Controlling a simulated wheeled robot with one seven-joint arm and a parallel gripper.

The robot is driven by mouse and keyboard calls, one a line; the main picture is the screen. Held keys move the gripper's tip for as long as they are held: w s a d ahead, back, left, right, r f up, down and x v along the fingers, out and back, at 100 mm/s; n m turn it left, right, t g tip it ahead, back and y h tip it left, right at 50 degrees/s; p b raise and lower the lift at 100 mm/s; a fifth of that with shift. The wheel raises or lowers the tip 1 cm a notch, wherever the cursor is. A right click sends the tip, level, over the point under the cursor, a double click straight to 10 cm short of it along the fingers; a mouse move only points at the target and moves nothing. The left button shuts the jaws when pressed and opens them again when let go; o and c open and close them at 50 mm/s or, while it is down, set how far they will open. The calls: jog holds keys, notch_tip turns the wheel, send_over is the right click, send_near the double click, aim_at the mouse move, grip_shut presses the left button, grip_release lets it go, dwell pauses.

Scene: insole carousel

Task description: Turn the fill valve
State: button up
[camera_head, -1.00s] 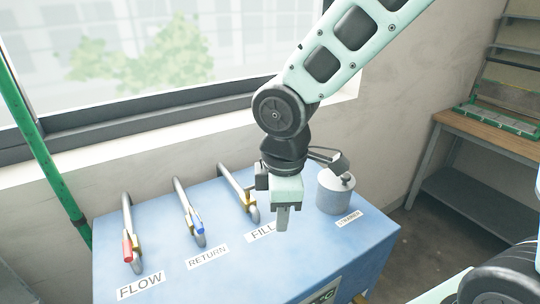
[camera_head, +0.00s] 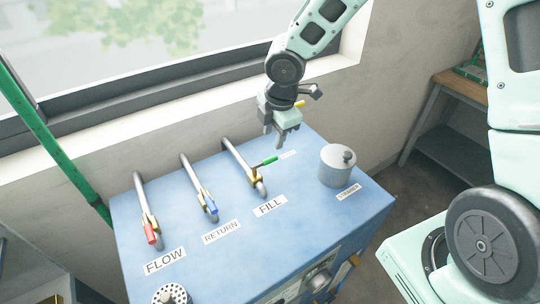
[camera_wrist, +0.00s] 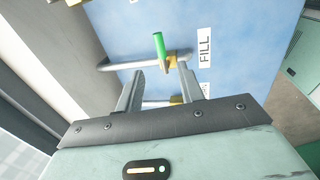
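The fill valve has a brass body (camera_head: 254,176) on a bent grey pipe and a green handle (camera_head: 264,162). The handle points right, across the pipe, in the head view. The FILL label (camera_head: 270,206) lies in front of it. My gripper (camera_head: 274,143) is open and empty, with its fingers pointing down just behind the green handle. In the wrist view the green handle (camera_wrist: 159,46) shows beyond the gap between the two fingertips (camera_wrist: 160,72). I cannot tell how far the fingers are from it.
The blue cabinet (camera_head: 140,222) also bears the return valve with a blue handle (camera_head: 212,207) and the flow valve with a red handle (camera_head: 150,233), both to the left. A grey strainer pot (camera_head: 336,168) stands to the right. A wall and window sill (camera_head: 160,125) rise behind.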

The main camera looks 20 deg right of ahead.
aim_at(269, 159)
jog(key=f, duration=0.3)
jog(key=w+f, duration=0.1)
jog(key=f, duration=0.5)
jog(key=shift+w+a+f, duration=0.1)
jog(key=shift+w+a, duration=0.05)
jog(key=shift+w, duration=0.25)
jog(key=shift+c, duration=0.4)
jog(key=shift+b, duration=0.3)
grip_shut()
